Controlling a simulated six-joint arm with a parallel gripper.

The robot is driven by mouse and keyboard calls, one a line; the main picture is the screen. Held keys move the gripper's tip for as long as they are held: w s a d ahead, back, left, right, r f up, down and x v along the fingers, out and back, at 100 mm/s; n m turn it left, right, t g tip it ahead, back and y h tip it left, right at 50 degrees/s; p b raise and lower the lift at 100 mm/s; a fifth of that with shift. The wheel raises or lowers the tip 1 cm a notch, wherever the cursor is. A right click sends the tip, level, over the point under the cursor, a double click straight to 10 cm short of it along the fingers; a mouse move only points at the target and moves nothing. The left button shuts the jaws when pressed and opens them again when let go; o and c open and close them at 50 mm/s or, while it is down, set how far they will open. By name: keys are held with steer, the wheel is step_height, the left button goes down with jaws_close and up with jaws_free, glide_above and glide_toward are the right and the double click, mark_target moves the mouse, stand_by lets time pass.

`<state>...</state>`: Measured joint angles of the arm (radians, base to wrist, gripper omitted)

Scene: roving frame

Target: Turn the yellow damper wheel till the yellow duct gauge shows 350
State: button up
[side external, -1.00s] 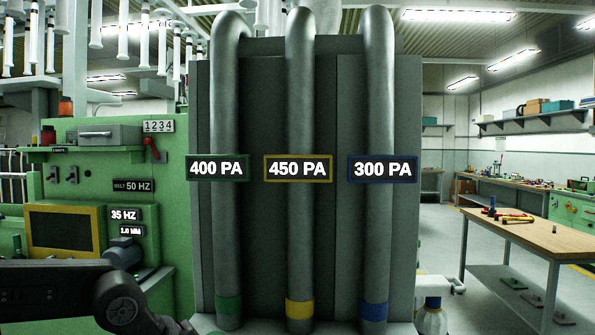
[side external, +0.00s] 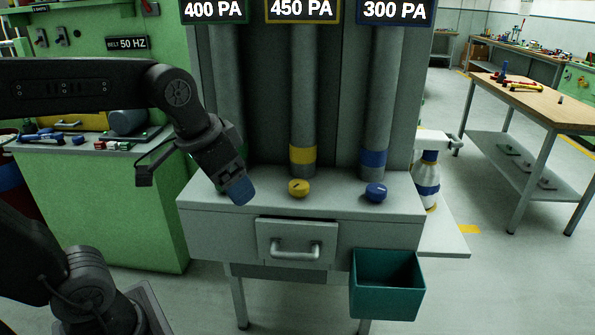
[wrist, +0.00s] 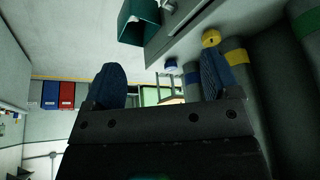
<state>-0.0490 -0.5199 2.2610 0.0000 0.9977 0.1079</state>
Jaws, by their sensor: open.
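The yellow-framed duct gauge (side external: 302,10) reads 450 PA. Below it, the yellow damper wheel (side external: 299,188) sits on the grey bench top in front of the yellow-banded duct (side external: 302,155). My gripper (side external: 238,190) is left of the yellow wheel, apart from it, with its blue fingertip pointing down near the bench edge. In the wrist view my gripper (wrist: 160,78) is open with nothing between its two blue fingers. The yellow wheel (wrist: 210,38) shows there just beyond the right finger. I see no green wheel; the gripper may hide it.
A blue damper wheel (side external: 376,192) stands to the right, under the blue gauge (side external: 394,11) at 300 PA. The green gauge (side external: 213,10) reads 400 PA. A drawer handle (side external: 296,252) and a teal bin (side external: 386,283) project from the bench front. A spray bottle (side external: 428,180) stands at right.

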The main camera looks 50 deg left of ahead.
steer(key=w+a+r+m+g, duration=0.1)
steer(key=w+a, duration=0.1)
steer(key=w, duration=0.5)
steer(key=w+a+r+m+g, duration=0.1)
steer(key=w+a, duration=0.2)
steer(key=w, duration=0.3)
steer(key=m+g, duration=0.1)
steer(key=g, duration=0.2)
glide_above(297, 184)
step_height(297, 184, down, 5)
step_height(297, 184, down, 14)
steer(key=shift+r, duration=0.1)
steer(key=shift+c, duration=0.3)
steer(key=c, duration=0.9)
steer(key=shift+o, duration=0.2)
